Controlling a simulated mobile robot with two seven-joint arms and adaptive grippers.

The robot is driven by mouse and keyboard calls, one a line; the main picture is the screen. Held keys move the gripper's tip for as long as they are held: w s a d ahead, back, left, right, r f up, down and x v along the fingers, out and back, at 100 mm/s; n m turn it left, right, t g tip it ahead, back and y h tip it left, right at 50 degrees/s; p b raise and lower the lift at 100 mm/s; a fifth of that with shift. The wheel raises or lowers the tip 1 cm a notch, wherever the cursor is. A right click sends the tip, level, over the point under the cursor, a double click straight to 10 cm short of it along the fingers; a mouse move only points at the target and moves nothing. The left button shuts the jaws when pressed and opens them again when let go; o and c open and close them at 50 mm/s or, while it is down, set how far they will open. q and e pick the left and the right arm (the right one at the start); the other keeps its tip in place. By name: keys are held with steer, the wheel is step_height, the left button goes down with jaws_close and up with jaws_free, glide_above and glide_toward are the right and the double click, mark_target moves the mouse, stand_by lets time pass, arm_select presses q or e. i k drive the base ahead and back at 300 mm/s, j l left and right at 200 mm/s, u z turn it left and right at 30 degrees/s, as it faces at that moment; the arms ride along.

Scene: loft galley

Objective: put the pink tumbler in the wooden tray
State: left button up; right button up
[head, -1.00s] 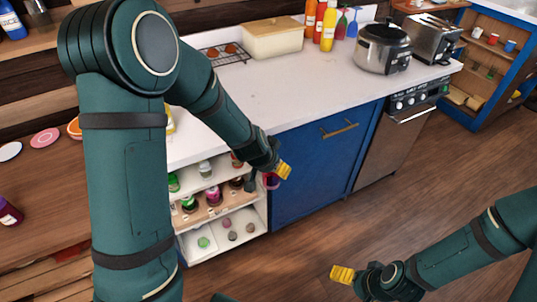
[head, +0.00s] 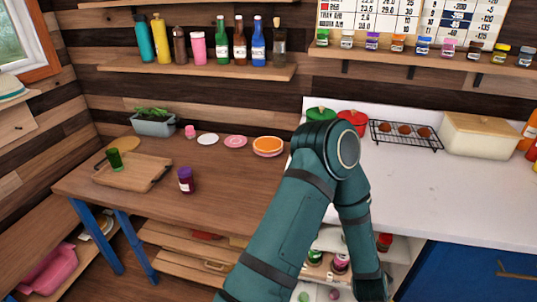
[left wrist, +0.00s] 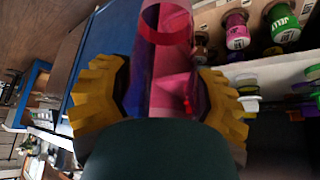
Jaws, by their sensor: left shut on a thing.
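The pink tumbler (left wrist: 165,70) is see-through and sits between the yellow fingers of my left gripper (left wrist: 163,78) in the left wrist view. The gripper is shut on it, in front of the blue cabinet and beside the shelves of jars. In the head view my left arm reaches down over the counter edge, and its gripper is below the frame. The wooden tray (head: 154,175) lies on the left part of the wooden table, with a green tumbler (head: 115,158) standing at its left end. My right gripper is not in view.
On the wooden table (head: 225,190) are a purple jar (head: 186,181) right of the tray, a planter (head: 153,123) behind it, and several round plates along the back. The white counter (head: 410,205) has clear room. Bottles stand on a wall shelf (head: 190,68).

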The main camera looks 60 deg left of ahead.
mark_target(149, 176)
steer(key=k+j+u, duration=0.15)
steer(key=j+u, duration=0.15)
steer(key=k+j+u, duration=0.1)
steer(key=j+u, duration=0.2)
steer(key=k+j+u, duration=0.1)
steer(key=j, duration=0.3)
steer(key=k+j+u, duration=0.15)
steer(key=j, duration=0.85)
steer(key=k+j, duration=0.15)
steer(key=j, duration=0.4)
steer(key=k+j+u, duration=0.1)
steer(key=j, duration=0.4)
